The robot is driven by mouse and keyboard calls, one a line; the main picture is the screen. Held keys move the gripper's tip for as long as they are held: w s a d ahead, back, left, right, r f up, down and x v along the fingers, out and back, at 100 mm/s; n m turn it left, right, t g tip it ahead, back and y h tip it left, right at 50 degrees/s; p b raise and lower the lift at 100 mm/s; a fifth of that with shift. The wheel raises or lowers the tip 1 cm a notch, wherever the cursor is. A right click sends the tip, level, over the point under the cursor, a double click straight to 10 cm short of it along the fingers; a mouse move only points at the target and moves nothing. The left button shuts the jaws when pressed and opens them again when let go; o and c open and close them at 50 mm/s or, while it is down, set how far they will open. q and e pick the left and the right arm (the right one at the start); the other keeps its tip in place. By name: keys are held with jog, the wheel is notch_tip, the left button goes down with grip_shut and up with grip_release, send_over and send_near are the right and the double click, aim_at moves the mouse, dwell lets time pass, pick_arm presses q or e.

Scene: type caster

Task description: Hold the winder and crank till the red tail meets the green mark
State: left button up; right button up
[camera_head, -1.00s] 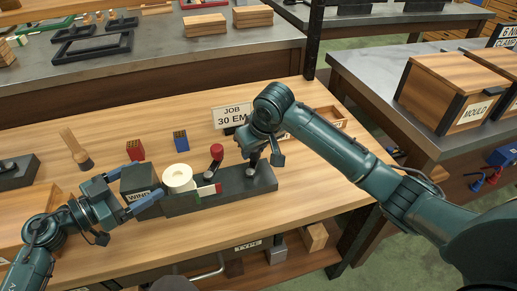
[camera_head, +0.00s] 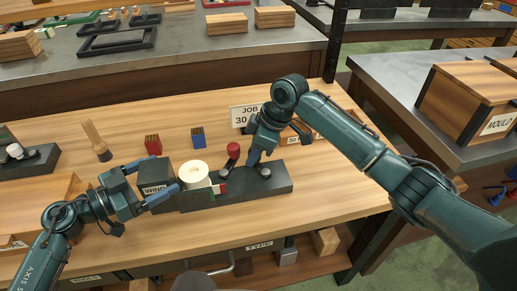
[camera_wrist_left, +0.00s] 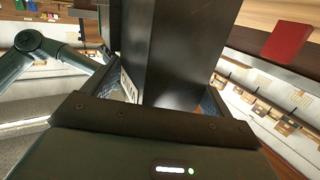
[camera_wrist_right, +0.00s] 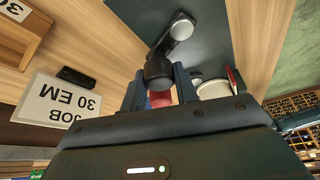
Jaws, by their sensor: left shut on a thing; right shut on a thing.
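The winder is a dark block with a "WIND" label (camera_head: 155,188) on a long dark base (camera_head: 275,188), with a cream roll (camera_head: 194,174) beside the block. My left gripper (camera_head: 163,194) is shut on the block; in the left wrist view the block (camera_wrist_left: 182,50) stands between the fingers. My right gripper (camera_head: 259,155) is shut on the dark crank knob (camera_wrist_right: 158,72), and the crank arm (camera_wrist_right: 174,42) runs from it to its pivot. A small strip with red and green patches (camera_head: 220,188) lies by the roll; the gap between tail and mark is too small to judge.
A job sign (camera_head: 243,116), a red block (camera_head: 153,145) and a blue block (camera_head: 198,138) stand behind. A wooden-handled tool (camera_head: 95,139) is at left. The front tabletop is clear.

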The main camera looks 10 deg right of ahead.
jog(key=shift+s+a+n+g+y, duration=0.2)
jog(key=shift+a+n, duration=0.1)
jog(key=shift+n, duration=0.4)
jog(key=shift+s+a+n+g+y, duration=0.1)
jog(key=shift+a+n+g, duration=0.15)
jog(key=shift+n, duration=0.45)
jog(key=o, duration=1)
jog(key=v, duration=1.2)
